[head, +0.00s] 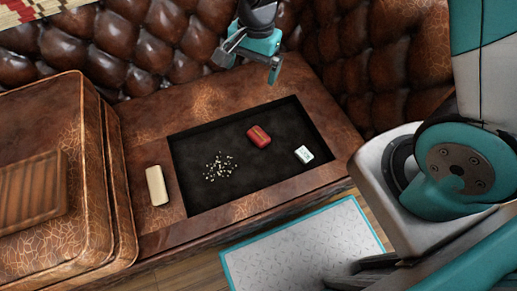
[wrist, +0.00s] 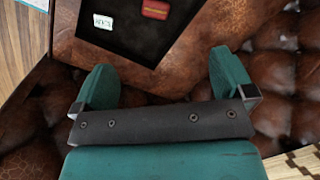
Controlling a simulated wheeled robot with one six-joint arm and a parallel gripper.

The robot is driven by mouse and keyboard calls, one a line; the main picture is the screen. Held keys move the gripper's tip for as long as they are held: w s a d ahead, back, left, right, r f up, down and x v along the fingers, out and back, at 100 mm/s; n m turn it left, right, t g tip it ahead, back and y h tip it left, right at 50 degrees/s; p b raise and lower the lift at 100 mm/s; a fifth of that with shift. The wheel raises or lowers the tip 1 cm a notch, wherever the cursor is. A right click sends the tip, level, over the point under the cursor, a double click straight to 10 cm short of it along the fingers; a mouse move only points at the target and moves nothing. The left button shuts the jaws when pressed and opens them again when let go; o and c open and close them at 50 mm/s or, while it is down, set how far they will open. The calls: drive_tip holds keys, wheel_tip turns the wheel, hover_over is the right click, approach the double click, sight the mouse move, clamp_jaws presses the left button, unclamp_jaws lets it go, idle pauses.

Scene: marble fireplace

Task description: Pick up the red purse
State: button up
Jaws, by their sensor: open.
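The red purse (head: 258,136) is a small, rounded red thing with a gold-coloured strip across it. It lies on the black recessed panel (head: 210,197) of the brown leather bench. In the wrist view the purse (wrist: 155,9) shows at the top edge, beyond the fingers and apart from them. My gripper (head: 247,70) is above the back of the bench, up and behind the purse in the head view. In the wrist view its two teal fingers (wrist: 165,82) stand wide apart with nothing between them.
A small white lettered block (head: 303,154) lies right of the purse. A pile of small pale bits (head: 219,167) lies to its left. A cream block (head: 156,186) sits on the bench's left rim. Tufted brown leather (head: 160,45) rises behind. A stacked leather cushion (head: 50,130) stands left.

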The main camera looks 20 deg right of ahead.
wheel_tip(320, 180, down, 18)
drive_tip(key=w+d+f+m+h+b, duration=0.1)
drive_tip(key=w+d+m+b, duration=0.15)
drive_tip(key=m+b, duration=0.35)
drive_tip(key=n+b, duration=0.1)
drive_tip(key=b, duration=0.5)
hover_over(257, 136)
wheel_tip(257, 136, down, 11)
drive_tip(key=shift+s+a+r, duration=0.1)
drive_tip(key=shift+s+a, duration=0.05)
drive_tip(key=shift+f+b, duration=1.75)
drive_tip(key=shift+f, duration=1.4)
drive_tip(key=shift+r, duration=0.1)
drive_tip(key=c, duration=0.7)
